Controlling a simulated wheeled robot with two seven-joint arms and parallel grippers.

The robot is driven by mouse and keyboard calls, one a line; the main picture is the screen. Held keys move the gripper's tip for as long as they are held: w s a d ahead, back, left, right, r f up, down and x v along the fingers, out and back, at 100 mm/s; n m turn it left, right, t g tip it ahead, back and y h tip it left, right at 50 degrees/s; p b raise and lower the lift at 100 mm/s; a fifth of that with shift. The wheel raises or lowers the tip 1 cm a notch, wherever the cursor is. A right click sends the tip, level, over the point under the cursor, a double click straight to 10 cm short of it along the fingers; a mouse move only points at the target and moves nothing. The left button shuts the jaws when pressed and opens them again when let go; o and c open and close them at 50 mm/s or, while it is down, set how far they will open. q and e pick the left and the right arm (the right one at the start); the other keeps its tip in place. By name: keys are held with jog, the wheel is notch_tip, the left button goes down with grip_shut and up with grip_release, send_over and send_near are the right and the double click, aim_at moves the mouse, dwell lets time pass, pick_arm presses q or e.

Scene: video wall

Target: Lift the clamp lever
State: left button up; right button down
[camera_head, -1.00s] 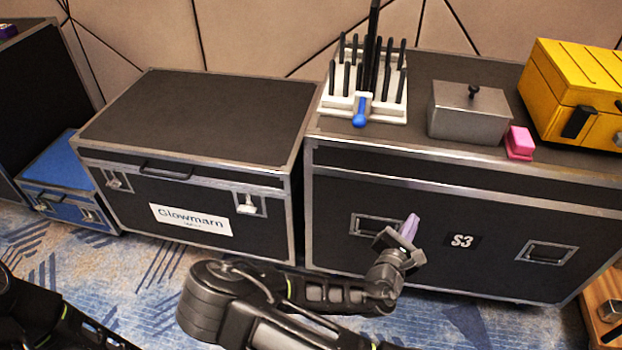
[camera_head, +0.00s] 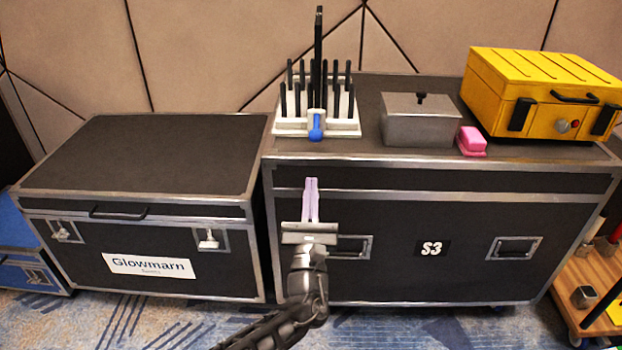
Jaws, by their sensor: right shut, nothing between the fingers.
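A blue clamp lever (camera_head: 316,128) hangs down at the front edge of a white base with several upright black pegs (camera_head: 346,105). A tall thin black panel (camera_head: 318,60) stands upright behind the lever. This fixture sits on the left part of the tall black case's top.
On the tall case (camera_head: 400,190) stand a grey lidded box (camera_head: 420,120), a pink block (camera_head: 472,141) and a yellow toolbox (camera_head: 540,95), right of the fixture. A lower black case (camera_head: 150,150) with a clear top stands to the left. A wooden cart (camera_head: 590,280) is at the right.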

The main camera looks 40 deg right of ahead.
aim_at(313, 133)
jog(key=x, duration=0.9)
jog(key=shift+d, duration=0.1)
pick_arm(q)
jog(key=shift+f, duration=0.25)
jog(key=shift+r, duration=0.1)
